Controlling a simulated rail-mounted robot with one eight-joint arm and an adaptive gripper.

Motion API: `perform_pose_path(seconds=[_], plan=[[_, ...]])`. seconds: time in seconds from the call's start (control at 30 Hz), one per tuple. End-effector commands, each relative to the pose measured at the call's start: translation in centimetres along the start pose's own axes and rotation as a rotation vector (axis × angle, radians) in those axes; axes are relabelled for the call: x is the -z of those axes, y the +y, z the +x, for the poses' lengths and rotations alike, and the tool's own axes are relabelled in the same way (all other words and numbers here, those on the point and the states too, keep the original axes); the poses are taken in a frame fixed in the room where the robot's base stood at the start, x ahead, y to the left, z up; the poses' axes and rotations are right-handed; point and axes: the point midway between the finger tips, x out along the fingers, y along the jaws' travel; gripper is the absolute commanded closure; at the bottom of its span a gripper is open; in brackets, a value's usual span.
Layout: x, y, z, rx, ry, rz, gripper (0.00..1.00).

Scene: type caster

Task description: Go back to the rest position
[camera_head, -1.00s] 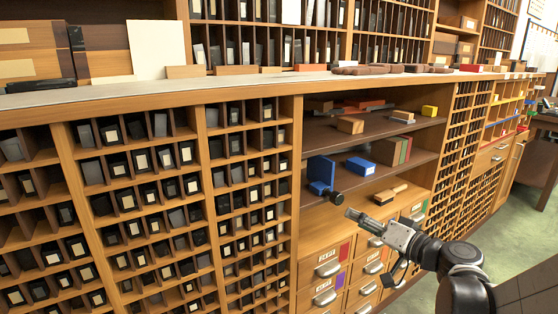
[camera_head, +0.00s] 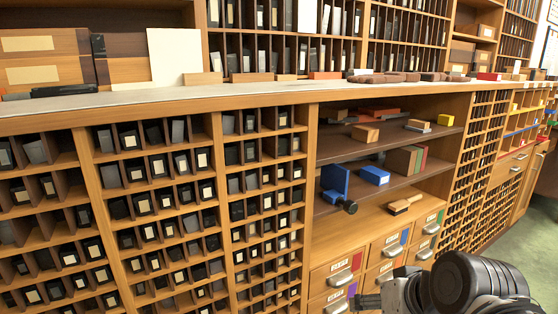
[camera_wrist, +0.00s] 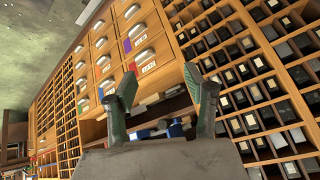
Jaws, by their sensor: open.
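My gripper (camera_wrist: 163,105) shows in the wrist view with its two green-grey fingers spread apart and nothing between them. Beyond the fingers are the cabinet's drawers and pigeonholes, tilted in that view. In the head view my arm is at the bottom right, in front of the labelled drawers (camera_head: 338,266). The fingertips are low there and I cannot make them out clearly.
The wooden cabinet has a long grey counter (camera_head: 250,91) and many small type compartments. Green floor (camera_head: 520,235) is clear at right.

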Motion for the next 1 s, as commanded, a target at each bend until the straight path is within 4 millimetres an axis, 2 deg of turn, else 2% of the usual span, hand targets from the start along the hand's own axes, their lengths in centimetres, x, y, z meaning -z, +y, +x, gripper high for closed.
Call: perform_pose_path(seconds=[0.1, 0.37, 0.4, 0.67, 1.0], plan=[[-1.5, 0.6, -1.2, -0.062, -0.013, -0.03, 0.52], [-3.6, 2.1, -3.4, -0.18, -0.021, -0.081, 0.52], [-2.7, 1.8, -4.2, -0.176, -0.021, -0.077, 0.52], [-0.1, 1.1, -7.5, -0.174, -0.02, -0.076, 0.52], [4.3, -0.3, -13.4, -0.173, -0.021, -0.076, 0.52]])
